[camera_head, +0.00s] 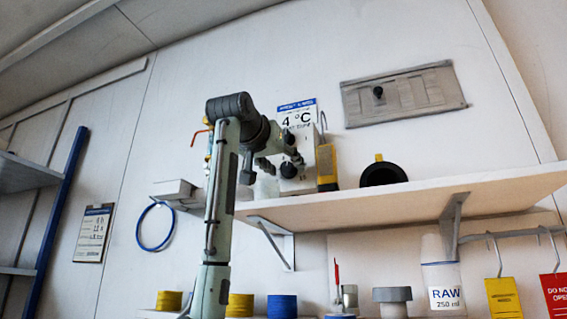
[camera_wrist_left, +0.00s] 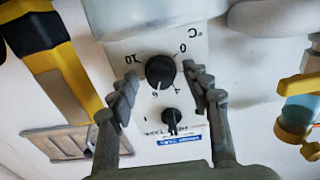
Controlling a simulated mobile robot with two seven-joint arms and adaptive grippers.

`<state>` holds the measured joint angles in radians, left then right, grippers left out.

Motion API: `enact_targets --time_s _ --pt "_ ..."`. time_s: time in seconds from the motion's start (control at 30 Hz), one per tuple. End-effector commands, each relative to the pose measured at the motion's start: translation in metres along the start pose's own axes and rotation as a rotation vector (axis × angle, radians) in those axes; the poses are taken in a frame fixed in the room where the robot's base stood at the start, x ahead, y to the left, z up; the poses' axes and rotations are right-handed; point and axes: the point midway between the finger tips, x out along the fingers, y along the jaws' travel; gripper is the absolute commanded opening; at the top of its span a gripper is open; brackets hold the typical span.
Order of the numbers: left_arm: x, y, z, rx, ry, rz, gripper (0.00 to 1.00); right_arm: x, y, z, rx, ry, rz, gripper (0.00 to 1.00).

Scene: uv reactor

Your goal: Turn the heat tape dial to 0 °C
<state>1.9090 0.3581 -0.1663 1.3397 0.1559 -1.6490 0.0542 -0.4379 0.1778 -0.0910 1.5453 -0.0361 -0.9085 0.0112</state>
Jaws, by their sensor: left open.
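The heat tape control box is a pale box on the shelf in the head view (camera_head: 310,148), with its face filling the middle of the left wrist view (camera_wrist_left: 150,50). In the wrist view the picture is upside down. A round black dial (camera_wrist_left: 160,71) sits on this face, ringed by printed numbers and °C. A smaller black knob (camera_wrist_left: 172,121) is nearer the printed label. My left gripper (camera_head: 279,158) is open at the box; its fingers stand either side of the dial, and contact cannot be told. My right gripper is out of view.
The wall shelf (camera_head: 400,202) also holds a yellow-and-black tool (camera_head: 326,167) and a black ring-shaped object (camera_head: 383,174). A RAW 250 ml container (camera_head: 442,275) stands below.

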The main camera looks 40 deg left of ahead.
Motion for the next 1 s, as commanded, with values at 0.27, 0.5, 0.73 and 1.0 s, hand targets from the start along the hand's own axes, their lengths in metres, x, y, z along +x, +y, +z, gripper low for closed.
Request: enact_targets --time_s 0.27,0.5,0.73,1.0 --pt "0.0012 -0.0002 0.0004 0.000 0.000 0.000 0.48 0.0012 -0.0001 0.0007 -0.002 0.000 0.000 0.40" --pt "0.0009 -0.0002 0.0002 0.000 0.000 0.000 0.18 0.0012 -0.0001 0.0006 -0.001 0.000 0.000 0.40" --pt "0.0008 -0.0002 0.0001 -0.001 0.000 0.000 0.00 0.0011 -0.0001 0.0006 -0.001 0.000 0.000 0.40" --pt "0.0007 0.0003 0.0000 -0.055 0.000 0.001 0.00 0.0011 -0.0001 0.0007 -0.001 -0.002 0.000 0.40"
